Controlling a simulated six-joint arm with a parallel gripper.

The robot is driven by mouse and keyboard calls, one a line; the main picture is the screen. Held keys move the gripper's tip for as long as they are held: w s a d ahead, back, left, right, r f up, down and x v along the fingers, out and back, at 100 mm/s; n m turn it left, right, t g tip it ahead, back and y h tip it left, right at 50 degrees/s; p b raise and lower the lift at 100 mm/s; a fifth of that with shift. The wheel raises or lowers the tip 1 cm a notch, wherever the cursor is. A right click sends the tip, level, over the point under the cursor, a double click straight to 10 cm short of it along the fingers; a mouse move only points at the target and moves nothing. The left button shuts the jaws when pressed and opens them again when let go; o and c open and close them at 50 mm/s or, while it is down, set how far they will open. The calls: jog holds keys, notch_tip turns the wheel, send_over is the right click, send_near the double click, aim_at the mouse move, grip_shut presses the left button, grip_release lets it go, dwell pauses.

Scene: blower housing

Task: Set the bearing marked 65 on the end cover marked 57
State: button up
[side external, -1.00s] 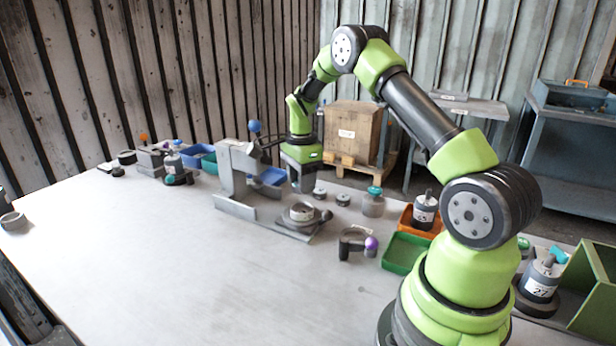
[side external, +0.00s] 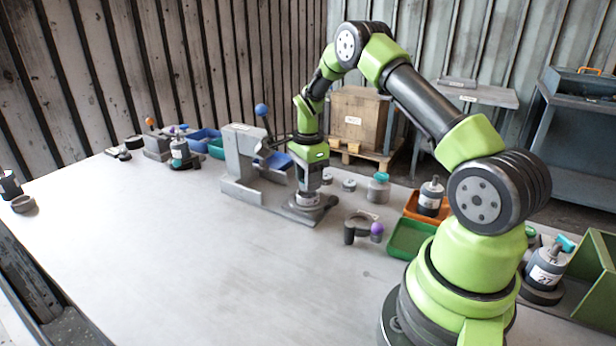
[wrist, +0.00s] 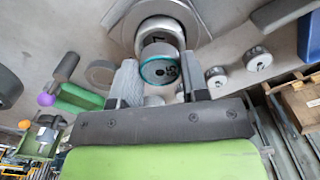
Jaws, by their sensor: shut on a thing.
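The bearing marked 65 (wrist: 158,70), a short grey cylinder with a teal rim, is between the fingers of my gripper (wrist: 160,84) in the wrist view, and the gripper is shut on it. Just beyond it lies a round grey end cover (wrist: 185,16) with a raised centre; only part of its marking shows. In the side view my gripper (side external: 308,192) is low over the foot of a grey press frame (side external: 238,165). The fingers and bearing blur together with the cover there. I cannot tell whether the bearing touches the cover.
The press frame's upright and its blue-ball lever (side external: 262,110) stand close left of my gripper. A dark bracket with a purple ball (side external: 376,229), a green tray (side external: 410,239) and a teal-topped jar (side external: 378,188) stand to the right. The table's front left is mostly clear.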

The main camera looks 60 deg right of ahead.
jog(key=shift+f, duration=0.85)
dwell(1.2)
jog(key=o, duration=1.5)
jog(key=shift+r, duration=3.75)
jog(key=shift+r, duration=0.1)
